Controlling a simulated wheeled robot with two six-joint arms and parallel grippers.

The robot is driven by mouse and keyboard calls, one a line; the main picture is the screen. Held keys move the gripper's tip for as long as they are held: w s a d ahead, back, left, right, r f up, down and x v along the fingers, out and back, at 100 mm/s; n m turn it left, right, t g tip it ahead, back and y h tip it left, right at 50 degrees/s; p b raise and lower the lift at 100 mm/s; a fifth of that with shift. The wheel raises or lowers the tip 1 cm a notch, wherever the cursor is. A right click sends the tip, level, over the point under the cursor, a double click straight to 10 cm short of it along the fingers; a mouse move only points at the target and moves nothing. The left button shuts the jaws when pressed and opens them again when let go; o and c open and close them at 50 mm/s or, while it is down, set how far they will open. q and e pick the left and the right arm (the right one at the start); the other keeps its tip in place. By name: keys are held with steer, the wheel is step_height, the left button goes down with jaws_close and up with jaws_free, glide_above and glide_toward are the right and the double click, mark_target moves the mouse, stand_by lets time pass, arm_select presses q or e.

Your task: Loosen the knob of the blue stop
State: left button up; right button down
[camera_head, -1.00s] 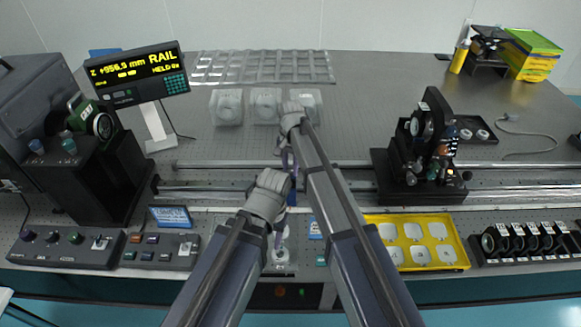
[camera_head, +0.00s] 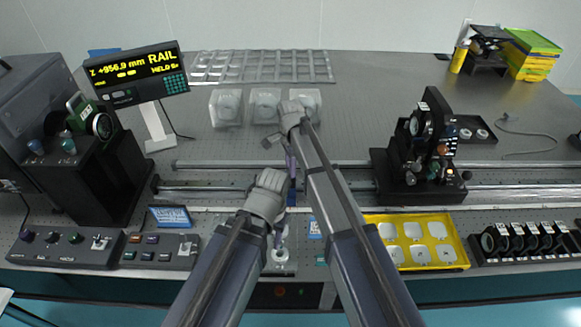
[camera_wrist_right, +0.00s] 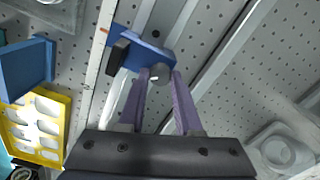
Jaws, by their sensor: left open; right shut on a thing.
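The blue stop (camera_wrist_right: 148,50) sits on the rail in the right wrist view, with a dark block (camera_wrist_right: 118,54) on its left side and a round grey knob (camera_wrist_right: 162,73) facing me. My right gripper (camera_wrist_right: 161,80) has its purple fingers closed on the knob. In the head view the stop (camera_head: 292,198) shows only as a bit of blue between my arms. There, my right gripper (camera_head: 290,165) reaches down from the far side, and its contact is hidden. My left gripper (camera_head: 283,234) is open, lower in the picture, over the near edge of the table.
A yellow tray (camera_head: 456,242) lies right of my arms. A black optics mount (camera_head: 393,190) stands on the rail (camera_head: 350,187) to the right. Clear boxes (camera_head: 226,120) stand behind. A readout (camera_head: 136,75) and control boxes (camera_head: 65,249) are at left.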

stand_by(0.5)
steer(key=c, duration=0.6)
jaws_free()
arm_select(q)
steer(key=shift+r, duration=0.1)
arm_select(e)
steer(key=shift+r, duration=0.1)
step_height(320, 180, up, 8)
steer(key=p, duration=0.8)
arm_select(q)
step_height(320, 180, up, 8)
steer(key=shift+f, duration=0.2)
arm_select(e)
steer(key=shift+f, duration=0.2)
